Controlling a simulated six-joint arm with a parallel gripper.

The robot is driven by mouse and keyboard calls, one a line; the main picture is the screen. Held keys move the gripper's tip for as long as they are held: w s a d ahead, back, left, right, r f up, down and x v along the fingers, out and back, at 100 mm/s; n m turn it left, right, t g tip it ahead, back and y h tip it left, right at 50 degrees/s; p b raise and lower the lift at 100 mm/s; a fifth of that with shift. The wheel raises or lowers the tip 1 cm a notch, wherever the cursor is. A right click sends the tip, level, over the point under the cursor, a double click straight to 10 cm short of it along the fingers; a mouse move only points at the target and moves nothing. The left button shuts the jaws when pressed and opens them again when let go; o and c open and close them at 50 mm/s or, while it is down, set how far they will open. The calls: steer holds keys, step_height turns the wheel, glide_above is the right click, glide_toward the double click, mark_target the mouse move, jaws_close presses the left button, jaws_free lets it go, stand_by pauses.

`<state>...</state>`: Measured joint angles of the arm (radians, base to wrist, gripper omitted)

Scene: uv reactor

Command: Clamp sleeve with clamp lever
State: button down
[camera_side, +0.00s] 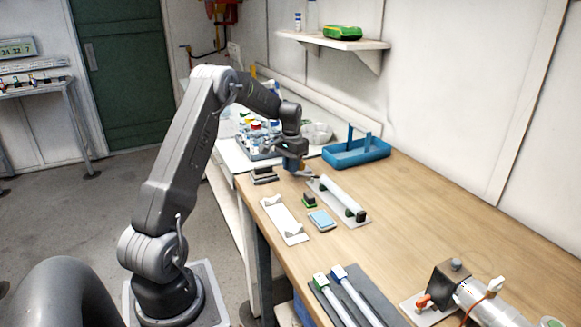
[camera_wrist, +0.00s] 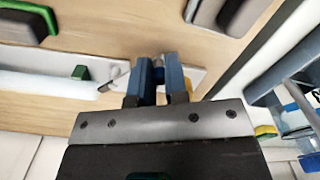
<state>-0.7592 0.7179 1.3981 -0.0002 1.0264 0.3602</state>
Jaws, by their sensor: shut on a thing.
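The sleeve (camera_side: 338,193) is a pale, whitish tube lying along a white base plate on the bench, with a dark block at its near end. In the wrist view the sleeve (camera_wrist: 40,84) runs in from the left, with a green piece (camera_wrist: 80,72) near its end. My gripper (camera_side: 299,171) is low over the far end of the base plate. Its blue fingers (camera_wrist: 158,76) are shut on a small part between them, apparently the clamp lever, which they mostly hide. A thin grey piece (camera_wrist: 113,79) shows between the fingers and the sleeve end.
A white cradle (camera_side: 284,219), a green-and-black block (camera_side: 309,200) and a light blue pad (camera_side: 321,220) lie near the sleeve. A blue tray (camera_side: 362,155) stands behind it. The bench's right middle is clear.

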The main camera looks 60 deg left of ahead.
steer(key=shift+w+a, duration=0.1)
stand_by(0.4)
steer(key=c, duration=1.1)
jaws_free()
step_height(320, 180, up, 14)
steer(key=shift+f, duration=0.1)
steer(key=s+d+r+m+t+y, duration=0.1)
steer(key=s+d+r, duration=0.25)
steer(key=d, duration=0.85)
steer(key=s+d+r+m+t, duration=0.25)
steer(key=d+r, duration=0.25)
steer(key=d, duration=0.7)
steer(key=s+d+f, duration=0.2)
steer(key=s+d, duration=0.2)
steer(key=s, duration=0.1)
steer(key=s+d+f+t, duration=0.1)
steer(key=s+d+f, duration=0.1)
steer(key=s+d, duration=0.3)
steer(key=s+d+f+m+t+h, duration=0.1)
steer(key=s+d+f, duration=0.1)
steer(key=s+d, duration=0.2)
steer(key=shift+s+d, duration=0.2)
steer(key=shift+s, duration=0.3)
